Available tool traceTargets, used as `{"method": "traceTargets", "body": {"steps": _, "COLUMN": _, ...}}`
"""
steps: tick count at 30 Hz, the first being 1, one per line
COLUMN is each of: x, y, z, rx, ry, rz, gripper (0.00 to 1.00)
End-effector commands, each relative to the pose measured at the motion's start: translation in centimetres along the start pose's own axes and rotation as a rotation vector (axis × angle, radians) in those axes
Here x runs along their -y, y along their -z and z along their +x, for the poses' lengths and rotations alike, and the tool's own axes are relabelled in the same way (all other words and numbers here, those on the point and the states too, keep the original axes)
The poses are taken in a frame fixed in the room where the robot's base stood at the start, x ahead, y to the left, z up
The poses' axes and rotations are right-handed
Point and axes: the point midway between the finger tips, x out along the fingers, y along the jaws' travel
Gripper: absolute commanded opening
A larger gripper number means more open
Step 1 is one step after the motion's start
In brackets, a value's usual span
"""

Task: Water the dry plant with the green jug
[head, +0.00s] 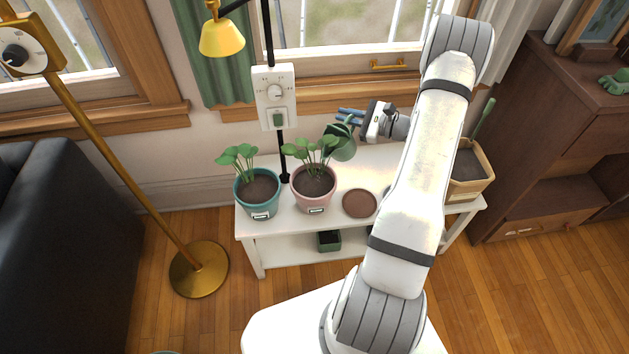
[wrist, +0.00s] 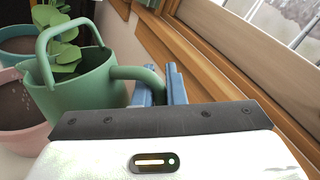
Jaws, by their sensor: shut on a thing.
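The green jug (head: 343,150) is in the air above the white stand, just right of the pink pot's plant. My gripper (head: 350,116) is shut on its side handle. In the wrist view, the jug (wrist: 85,95) shows its hoop over the top, and the handle runs between my blue fingers (wrist: 160,88). A leafy plant stands in a pink pot (head: 314,201), and another in a teal pot (head: 258,205) to its left. Both look green and have brown soil; I cannot tell which is dry. The inside of the jug is hidden.
A brown saucer (head: 359,203) lies on the white stand (head: 270,232) right of the pink pot. A planter box (head: 466,188) stands at the right end. A yellow lamp (head: 221,38) and a white control box (head: 275,97) are behind the pots. The window wall is close behind my gripper.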

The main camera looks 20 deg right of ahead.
Motion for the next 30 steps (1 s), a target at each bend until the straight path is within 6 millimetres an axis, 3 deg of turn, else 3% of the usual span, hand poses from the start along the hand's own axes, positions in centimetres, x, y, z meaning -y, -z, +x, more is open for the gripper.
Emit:
{"method": "traceTargets", "body": {"steps": 11, "x": -0.5, "y": 1.7, "z": 0.5, "rx": 0.021, "ry": -0.011, "rz": 0.068, "gripper": 0.0}}
{"method": "traceTargets", "body": {"steps": 30, "x": -0.6, "y": 1.6, "z": 0.8, "rx": 0.024, "ry": -0.016, "rz": 0.071, "gripper": 0.0}}
